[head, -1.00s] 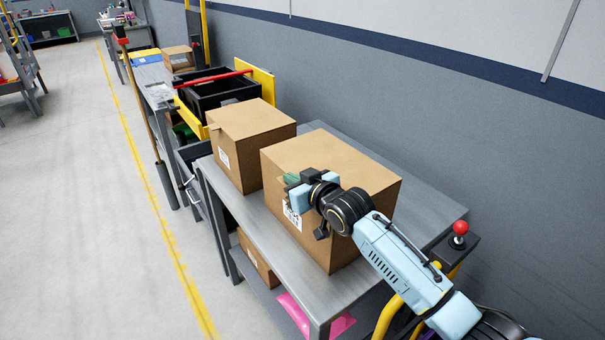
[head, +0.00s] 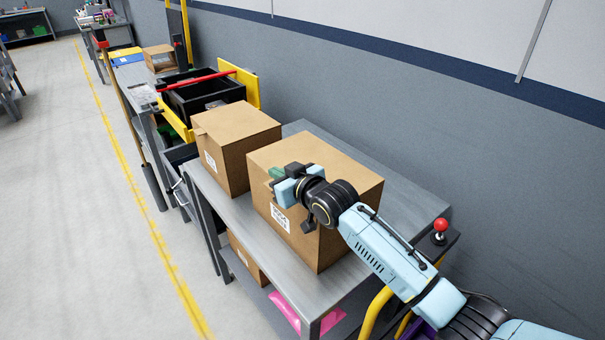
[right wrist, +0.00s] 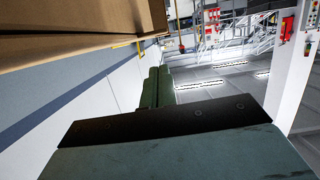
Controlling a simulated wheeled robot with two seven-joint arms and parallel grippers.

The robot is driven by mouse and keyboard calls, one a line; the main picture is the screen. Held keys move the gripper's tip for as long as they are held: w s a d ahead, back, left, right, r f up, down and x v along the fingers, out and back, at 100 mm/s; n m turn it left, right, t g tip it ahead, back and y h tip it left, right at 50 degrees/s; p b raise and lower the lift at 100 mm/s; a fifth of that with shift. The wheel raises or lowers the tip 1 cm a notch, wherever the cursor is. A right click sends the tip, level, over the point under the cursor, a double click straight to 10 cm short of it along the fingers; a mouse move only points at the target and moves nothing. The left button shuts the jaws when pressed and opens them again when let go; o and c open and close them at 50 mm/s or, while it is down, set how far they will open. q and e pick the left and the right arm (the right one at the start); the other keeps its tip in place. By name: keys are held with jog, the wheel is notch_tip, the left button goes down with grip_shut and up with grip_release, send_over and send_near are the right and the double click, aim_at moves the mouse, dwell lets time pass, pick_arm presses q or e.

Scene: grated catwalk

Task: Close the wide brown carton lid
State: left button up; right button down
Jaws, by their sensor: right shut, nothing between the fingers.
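The wide brown carton (head: 335,225) stands on the near part of a grey metal bench. Its lid (head: 325,160) looks flat over the top; I cannot tell whether a gap remains under it. My right gripper (head: 275,177) is shut and empty, at the upper part of the carton's labelled side, covering part of the top edge. Contact is unclear. In the right wrist view the green fingers (right wrist: 158,78) are together, and brown cardboard (right wrist: 75,45) fills the upper left. My left gripper is not in view.
A smaller brown carton (head: 235,140) with a small tab stands just behind. The grey bench (head: 400,205) has bare room right of the wide carton. A red-knobbed post (head: 440,226) stands near my right arm. Black crates (head: 205,95) stand farther back.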

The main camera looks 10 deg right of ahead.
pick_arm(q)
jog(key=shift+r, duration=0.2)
pick_arm(e)
jog(key=v, duration=1)
jog(key=shift+r, duration=0.3)
